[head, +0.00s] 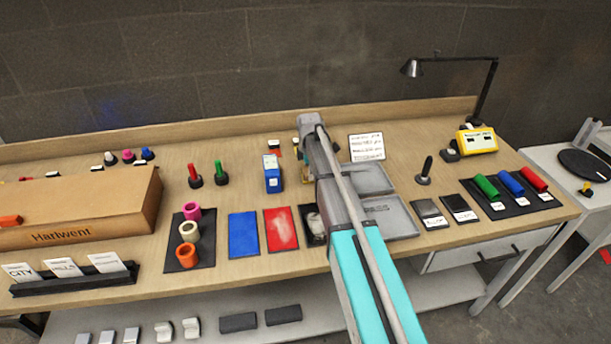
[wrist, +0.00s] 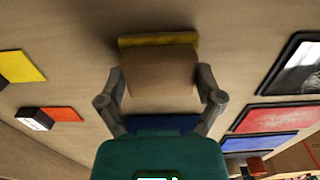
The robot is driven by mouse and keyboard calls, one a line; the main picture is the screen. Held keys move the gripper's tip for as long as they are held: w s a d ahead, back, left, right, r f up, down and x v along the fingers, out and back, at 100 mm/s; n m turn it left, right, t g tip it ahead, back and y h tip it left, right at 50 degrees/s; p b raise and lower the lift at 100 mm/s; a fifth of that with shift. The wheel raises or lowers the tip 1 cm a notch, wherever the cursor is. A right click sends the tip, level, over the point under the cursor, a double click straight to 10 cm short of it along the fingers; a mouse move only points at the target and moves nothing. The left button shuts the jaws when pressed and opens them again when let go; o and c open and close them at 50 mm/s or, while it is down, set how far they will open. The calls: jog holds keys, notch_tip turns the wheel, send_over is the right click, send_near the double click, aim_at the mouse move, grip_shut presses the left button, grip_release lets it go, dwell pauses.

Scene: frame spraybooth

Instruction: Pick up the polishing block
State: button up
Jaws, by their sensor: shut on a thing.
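A brown block (wrist: 160,72), which looks like the polishing block, sits between the fingers of my gripper (wrist: 160,88) in the wrist view. The fingers touch its two sides. A yellow strip (wrist: 158,41) shows along its far edge and a dark blue strip (wrist: 162,123) on its near side; I cannot tell whether these belong to the block. In the head view my arm hides most of the gripper and the block, near the back middle of the bench (head: 232,268). Whether the block is clear of the bench top cannot be told.
A blue labelled box (head: 272,174) stands just left of my arm. Blue (head: 242,234) and red (head: 281,229) sheets lie in front. Grey trays (head: 398,217) lie right of my arm. A cardboard box (head: 80,207) is at left, a black lamp (head: 488,88) at back right.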

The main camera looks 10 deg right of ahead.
jog(key=shift+r, duration=0.1)
jog(key=shift+c, duration=0.3)
notch_tip(320, 180, up, 3)
jog(key=p, duration=0.2)
jog(key=shift+f+p, duration=0.2)
jog(key=shift+p, duration=0.2)
jog(key=s+d+r+p, duration=0.1)
jog(key=s+r+p, duration=0.9)
jog(key=s, duration=0.4)
jog(key=shift+d, duration=0.15)
jog(key=shift+r, duration=0.1)
jog(key=o, duration=0.6)
jog(key=shift+c, duration=0.2)
jog(key=c, duration=0.4)
jog(key=shift+c, duration=0.2)
